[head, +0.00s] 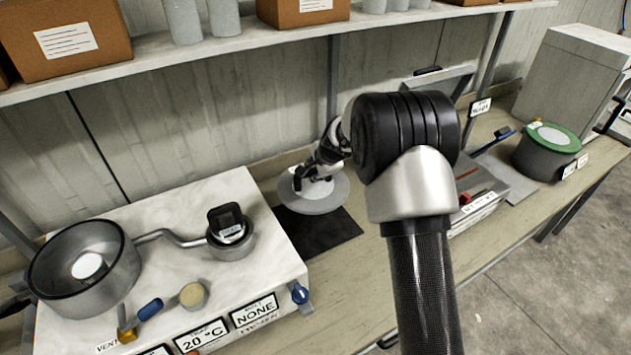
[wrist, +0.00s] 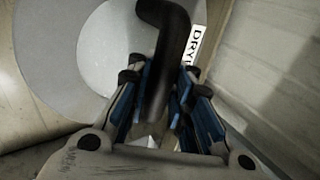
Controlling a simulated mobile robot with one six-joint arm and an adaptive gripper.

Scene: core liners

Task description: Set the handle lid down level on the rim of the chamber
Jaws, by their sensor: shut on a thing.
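The handle lid (head: 328,204) is a flat grey disc with a paler centre and a black bent handle. My gripper (head: 308,180) is shut on the handle, in the middle of the head view. In the wrist view my gripper's blue-padded fingers (wrist: 158,88) stand on both sides of the black handle, and the lid (wrist: 45,60) fills the upper left. The lid appears over a black mat; I cannot tell the gap below it. The chamber (head: 100,290), probably the round metal pot at the left, is open at the top, with a white disc inside.
A bent pipe (head: 168,235) joins the pot to a small round gauge unit (head: 231,233) on the white block (head: 180,200). The black mat (head: 318,238) lies right of the block. A green-rimmed pot (head: 548,150) stands far right. A shelf (head: 200,50) with boxes runs above.

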